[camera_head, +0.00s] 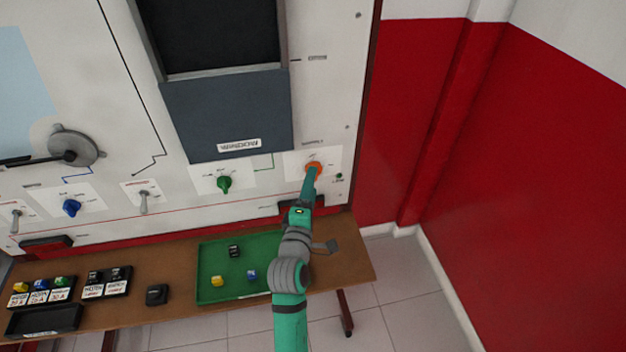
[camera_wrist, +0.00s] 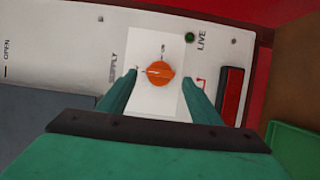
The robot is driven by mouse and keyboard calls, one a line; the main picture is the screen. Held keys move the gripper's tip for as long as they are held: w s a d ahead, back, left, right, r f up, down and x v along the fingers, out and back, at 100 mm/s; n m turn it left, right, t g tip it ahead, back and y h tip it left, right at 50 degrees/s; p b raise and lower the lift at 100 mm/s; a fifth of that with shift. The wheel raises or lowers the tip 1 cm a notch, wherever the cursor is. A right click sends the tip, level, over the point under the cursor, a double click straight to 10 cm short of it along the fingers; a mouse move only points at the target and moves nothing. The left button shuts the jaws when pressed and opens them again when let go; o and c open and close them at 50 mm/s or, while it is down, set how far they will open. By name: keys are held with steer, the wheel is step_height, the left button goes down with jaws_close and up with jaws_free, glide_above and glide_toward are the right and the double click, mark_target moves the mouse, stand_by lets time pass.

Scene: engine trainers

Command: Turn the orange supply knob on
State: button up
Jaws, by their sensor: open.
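The orange supply knob (camera_head: 314,167) is on a white plate at the lower right of the upright panel. In the wrist view the orange knob (camera_wrist: 160,73) shows its ridge with a pale pointer mark toward the picture's left. My gripper (camera_head: 311,178) is at the panel in front of the knob and partly covers it in the head view. In the wrist view my gripper (camera_wrist: 160,80) is open, with one finger on each side of the knob and a gap to it on both sides. Whether the fingertips touch the plate is unclear.
A dark green lamp (camera_wrist: 190,37) sits beside the knob near the word LIVE. A red and black part (camera_wrist: 231,95) is on the panel near one finger. Below, a green tray (camera_head: 210,288) with small blocks stands on the brown bench (camera_head: 345,262). A red wall (camera_head: 530,150) is at right.

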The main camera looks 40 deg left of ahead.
steer(key=shift+x, duration=1.45)
steer(key=c, duration=1.1)
